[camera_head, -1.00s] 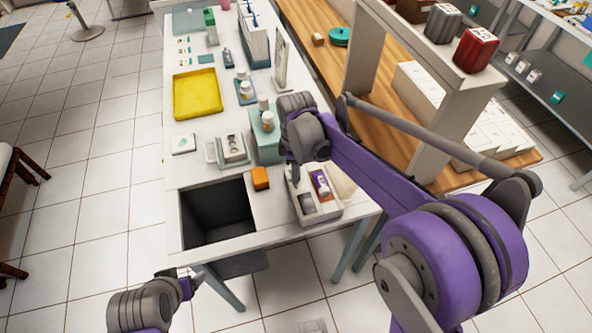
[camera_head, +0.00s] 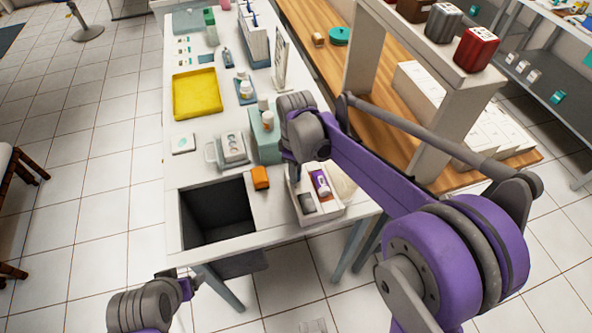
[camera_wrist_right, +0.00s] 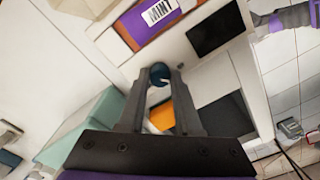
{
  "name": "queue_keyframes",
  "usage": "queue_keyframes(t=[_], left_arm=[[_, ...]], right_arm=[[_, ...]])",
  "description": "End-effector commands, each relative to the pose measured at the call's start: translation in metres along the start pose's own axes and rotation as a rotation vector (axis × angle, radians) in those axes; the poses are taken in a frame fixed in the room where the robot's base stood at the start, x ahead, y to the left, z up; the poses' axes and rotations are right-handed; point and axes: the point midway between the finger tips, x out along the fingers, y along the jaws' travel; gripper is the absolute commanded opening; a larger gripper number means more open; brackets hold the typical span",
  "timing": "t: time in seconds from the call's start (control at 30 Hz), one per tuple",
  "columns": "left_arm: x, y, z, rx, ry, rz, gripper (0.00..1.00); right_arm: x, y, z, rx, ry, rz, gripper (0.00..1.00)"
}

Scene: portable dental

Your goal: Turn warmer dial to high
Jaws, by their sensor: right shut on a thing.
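A small round dark blue dial (camera_wrist_right: 160,73) shows in the right wrist view, on the box's pale side. My right gripper (camera_wrist_right: 160,80) is shut on the dial, one finger on each side. In the head view the dial is hidden by my right gripper (camera_head: 294,174). I cannot read any dial marking. My left gripper (camera_head: 188,282) is low at the front, away from the box; its fingers are unclear.
An orange block (camera_head: 260,178) lies left of the box, beside a dark open bin (camera_head: 215,212). A teal container (camera_head: 264,145) and a white device (camera_head: 233,147) stand behind. A yellow tray (camera_head: 197,94) lies farther back. A wooden bench (camera_head: 340,66) runs along the right.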

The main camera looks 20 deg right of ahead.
Motion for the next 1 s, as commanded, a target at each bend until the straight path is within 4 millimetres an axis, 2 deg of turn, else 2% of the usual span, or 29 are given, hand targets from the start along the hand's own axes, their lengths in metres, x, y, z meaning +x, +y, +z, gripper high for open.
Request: queue_keyframes(t=[1.0], left_arm=[[0.003,0.0,0.0022,0.0,-0.001,0.0,0.76]], right_arm=[[-0.0002,0.0,0.0,0.966,0.0,0.0,0.0]])
